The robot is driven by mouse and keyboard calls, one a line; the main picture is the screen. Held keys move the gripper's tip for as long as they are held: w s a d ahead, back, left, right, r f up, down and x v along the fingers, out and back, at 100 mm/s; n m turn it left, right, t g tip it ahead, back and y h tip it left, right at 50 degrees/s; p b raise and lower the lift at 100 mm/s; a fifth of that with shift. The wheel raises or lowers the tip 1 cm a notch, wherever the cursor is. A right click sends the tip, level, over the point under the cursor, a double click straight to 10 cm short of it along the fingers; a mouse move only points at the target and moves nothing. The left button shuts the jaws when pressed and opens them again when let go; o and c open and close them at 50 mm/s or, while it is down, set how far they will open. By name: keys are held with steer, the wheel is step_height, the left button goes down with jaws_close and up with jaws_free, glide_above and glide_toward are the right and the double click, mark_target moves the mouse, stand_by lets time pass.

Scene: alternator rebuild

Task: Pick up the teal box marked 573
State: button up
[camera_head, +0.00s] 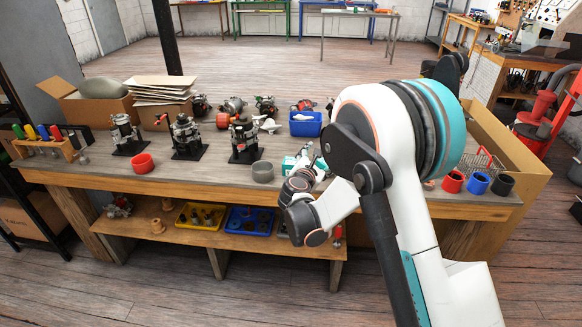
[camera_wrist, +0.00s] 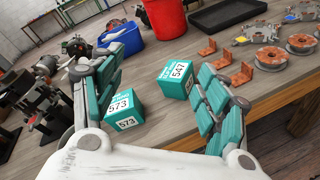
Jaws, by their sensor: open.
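The teal box marked 573 (camera_wrist: 126,109) sits on the wooden workbench top (camera_wrist: 165,130) in the wrist view, just inside my gripper's left finger and partly covered by it. A second teal box, marked 547 (camera_wrist: 176,80), stands behind and to its right, between the fingers. My gripper (camera_wrist: 155,95) is open, with its teal-padded fingers spread on either side of the two boxes and nothing held. In the head view a small teal and white patch (camera_head: 290,164) shows on the bench beside my arm; its marking is too small to read.
A blue bin (camera_wrist: 120,37) and a red container (camera_wrist: 163,16) stand behind the boxes. Brown brackets and copper-coloured coils (camera_wrist: 271,58) lie to the right near the bench edge. A black tray (camera_wrist: 228,14) is farther back. Dark stands with alternator parts (camera_head: 186,137) stand at left.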

mark_target(291, 167)
steer(key=s+a+f+n+t+y, duration=0.1)
steer(key=a+f+n+t+y, duration=0.15)
steer(key=a+f+n, duration=0.7)
steer(key=shift+m+h, duration=0.25)
steer(key=shift+m, duration=0.5)
steer(key=w, duration=0.2)
steer(key=w+f+b, duration=0.1)
steer(key=w, duration=0.2)
steer(key=w+b, duration=0.1)
steer(key=w, duration=0.2)
steer(key=shift+a+f, duration=0.2)
steer(key=shift+f, duration=0.15)
steer(key=w, duration=0.1)
steer(key=w+b, duration=0.2)
steer(key=w, duration=0.1)
steer(key=shift+d+f, duration=0.2)
steer(key=shift+d, duration=0.1)
steer(key=shift+w+r, duration=0.15)
steer(key=shift+w, duration=0.45)
steer(key=shift+c, duration=0.5)
steer(key=c, duration=0.7)
